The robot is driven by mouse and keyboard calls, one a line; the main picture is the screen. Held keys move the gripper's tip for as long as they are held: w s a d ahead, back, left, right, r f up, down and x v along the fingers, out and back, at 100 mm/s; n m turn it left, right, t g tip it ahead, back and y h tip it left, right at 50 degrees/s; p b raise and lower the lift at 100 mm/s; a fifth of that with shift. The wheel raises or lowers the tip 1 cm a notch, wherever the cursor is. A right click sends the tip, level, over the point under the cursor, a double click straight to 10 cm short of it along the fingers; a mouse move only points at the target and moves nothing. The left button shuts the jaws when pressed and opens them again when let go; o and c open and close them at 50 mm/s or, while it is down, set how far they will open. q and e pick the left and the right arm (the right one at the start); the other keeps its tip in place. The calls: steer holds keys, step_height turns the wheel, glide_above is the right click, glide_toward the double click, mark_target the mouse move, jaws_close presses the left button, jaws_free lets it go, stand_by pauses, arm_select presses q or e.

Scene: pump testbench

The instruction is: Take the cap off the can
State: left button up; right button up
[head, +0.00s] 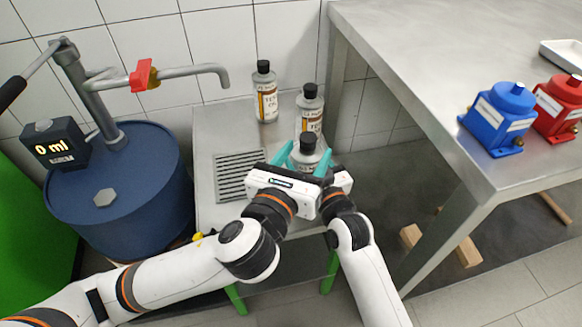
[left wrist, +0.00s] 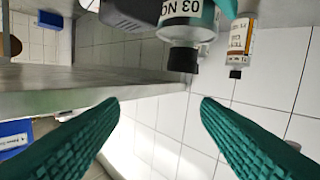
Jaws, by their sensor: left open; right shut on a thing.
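The can (head: 307,158) is a grey bottle with a white label and a black cap (head: 308,140). It stands upright at the front of the steel stand, between the teal fingers. My right gripper (head: 336,181) is shut on the can; its fingers are largely hidden in the head view. In the left wrist view the can (left wrist: 187,27) appears upside down, with its cap (left wrist: 183,61) on and a teal finger beside it. My left gripper (head: 306,150) is open by the can. Its spread fingers (left wrist: 159,102) show empty in the left wrist view, with the cap beyond their tips.
A blue barrel (head: 120,185) with pump and tap is left. The steel bench (head: 430,60) at right carries blue (head: 500,118) and red (head: 556,108) pumps.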

mark_target(311, 135)
arm_select(q)
steer(key=shift+g+y, duration=0.4)
steer(key=shift+y, duration=0.3)
steer(key=w+f, duration=0.1)
steer(key=w, duration=0.2)
steer(key=w+f, duration=0.2)
steer(key=w, duration=0.2)
steer(key=w+d+f, duration=0.1)
steer(key=w, duration=0.2)
steer(key=shift+w+f, duration=0.15)
steer(key=shift+f, duration=0.2)
steer(key=c, duration=1.2)
steer(key=shift+r, duration=0.25)
steer(key=shift+r, duration=0.9)
